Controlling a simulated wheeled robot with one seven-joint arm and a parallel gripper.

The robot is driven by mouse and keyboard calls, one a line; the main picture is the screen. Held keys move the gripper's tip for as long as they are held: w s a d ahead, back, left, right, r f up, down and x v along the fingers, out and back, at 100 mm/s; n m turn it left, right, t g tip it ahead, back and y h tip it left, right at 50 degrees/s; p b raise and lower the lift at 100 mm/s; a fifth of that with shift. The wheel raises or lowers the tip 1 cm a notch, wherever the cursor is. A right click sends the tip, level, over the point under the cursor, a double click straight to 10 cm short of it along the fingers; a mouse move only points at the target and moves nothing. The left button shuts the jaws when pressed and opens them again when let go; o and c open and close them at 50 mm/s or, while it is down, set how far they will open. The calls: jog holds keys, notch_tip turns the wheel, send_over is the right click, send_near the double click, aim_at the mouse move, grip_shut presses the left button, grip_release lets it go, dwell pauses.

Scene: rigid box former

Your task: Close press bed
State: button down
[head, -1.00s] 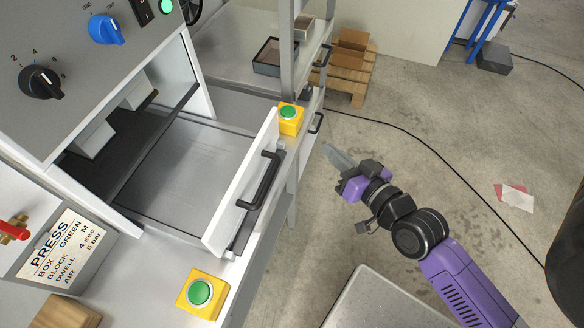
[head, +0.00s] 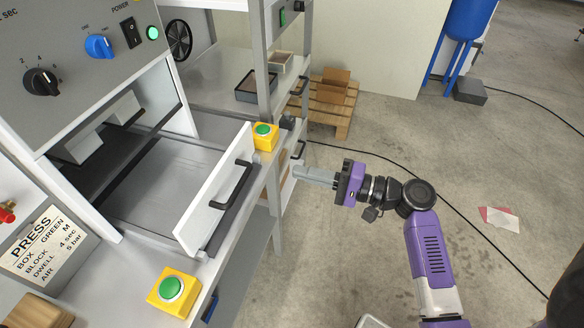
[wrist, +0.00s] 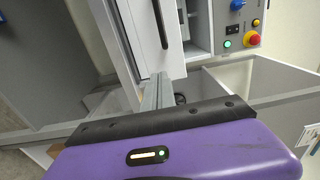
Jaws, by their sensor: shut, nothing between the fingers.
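The press bed (head: 160,190) is a grey sliding tray drawn out from under the grey press housing. Its white front panel (head: 212,195) carries a black bar handle (head: 236,186). My gripper (head: 298,172) is right of this panel in the head view, apart from it, with its grey fingers together, empty and pointing left. In the wrist view the shut fingers (wrist: 156,92) point up the picture, below a white panel (wrist: 120,30) with a dark bar handle (wrist: 160,22); I cannot tell whether this is the bed front.
Yellow boxes with green buttons stand at the near corner (head: 173,291) and far corner (head: 264,137) of the bench. A shelf frame post (head: 274,190) stands just left of my fingertips. A wooden pallet (head: 333,110) and a black cable lie on the floor. Floor right of the bench is mostly open.

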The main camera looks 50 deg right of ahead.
jog(key=p+x, duration=0.2)
jog(key=x, duration=1)
jog(key=shift+w, duration=0.25)
jog(key=b, duration=0.5)
send_near(189, 157)
jog(key=w+a+r, duration=0.1)
jog(key=w, duration=0.2)
jog(key=w+a+r, duration=0.1)
jog(key=w+r, duration=0.1)
jog(key=w, duration=0.1)
jog(key=w+r, duration=0.1)
jog(key=w, duration=0.2)
jog(key=shift+w+a+r, duration=0.15)
jog(key=shift+a+r, duration=0.15)
jog(key=shift+a, duration=0.1)
jog(key=shift+w+a+r, duration=0.1)
jog(key=shift+r, duration=0.1)
jog(key=shift+a, duration=0.1)
